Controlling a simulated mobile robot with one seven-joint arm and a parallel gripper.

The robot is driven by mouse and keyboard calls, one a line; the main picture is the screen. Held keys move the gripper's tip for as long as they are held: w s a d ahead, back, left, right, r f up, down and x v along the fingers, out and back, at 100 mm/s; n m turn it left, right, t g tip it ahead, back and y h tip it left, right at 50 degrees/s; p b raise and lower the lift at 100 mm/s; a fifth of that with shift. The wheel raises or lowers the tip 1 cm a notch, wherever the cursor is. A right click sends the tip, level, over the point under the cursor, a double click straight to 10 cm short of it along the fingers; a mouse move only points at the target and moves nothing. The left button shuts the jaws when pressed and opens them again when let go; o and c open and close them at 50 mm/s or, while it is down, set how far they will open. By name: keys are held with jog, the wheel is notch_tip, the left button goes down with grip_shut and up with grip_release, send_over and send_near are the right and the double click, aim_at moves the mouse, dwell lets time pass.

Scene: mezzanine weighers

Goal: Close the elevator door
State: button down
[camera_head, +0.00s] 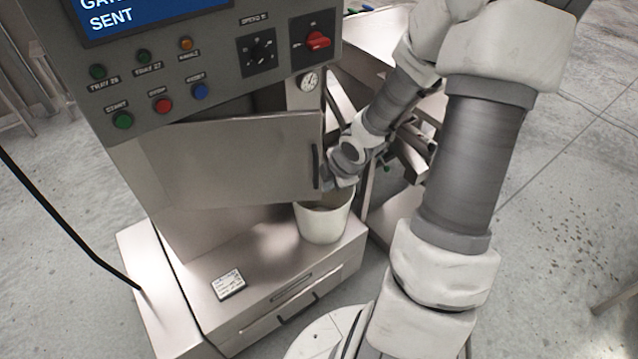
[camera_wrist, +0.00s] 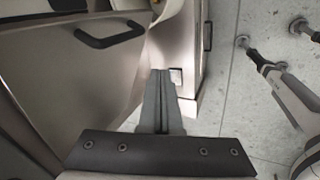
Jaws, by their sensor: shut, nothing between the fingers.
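The elevator door (camera_head: 240,165) is a plain steel panel on the front of the grey machine, below its control panel. It stands ajar, with a dark gap above its top edge. Its black handle (camera_head: 316,166) is near the right edge. In the wrist view the door (camera_wrist: 70,85) fills the left side, with the handle (camera_wrist: 110,34) at upper left. My gripper (camera_wrist: 161,75) is shut and empty, to the right of the door and handle. In the head view my wrist is beside the door's right edge, and the fingertips are hard to make out. Contact with the door cannot be told.
A white bucket (camera_head: 324,222) stands on the steel base below the door's right end, close under my wrist. A small labelled card (camera_head: 228,284) lies on the base (camera_head: 190,285). The control panel (camera_head: 200,75) overhangs the door. Steel framework stands behind my arm.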

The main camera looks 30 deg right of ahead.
jog(key=w+d+f+m+t+b, duration=0.1)
jog(key=w+f+m+t+b, duration=0.1)
jog(key=w+f+m+b, duration=0.3)
jog(key=shift+w+d+f+m, duration=0.15)
jog(key=shift+w+f+m, duration=0.85)
jog(key=shift+w, duration=0.55)
jog(key=shift+w+r, duration=0.1)
jog(key=shift+w, duration=0.05)
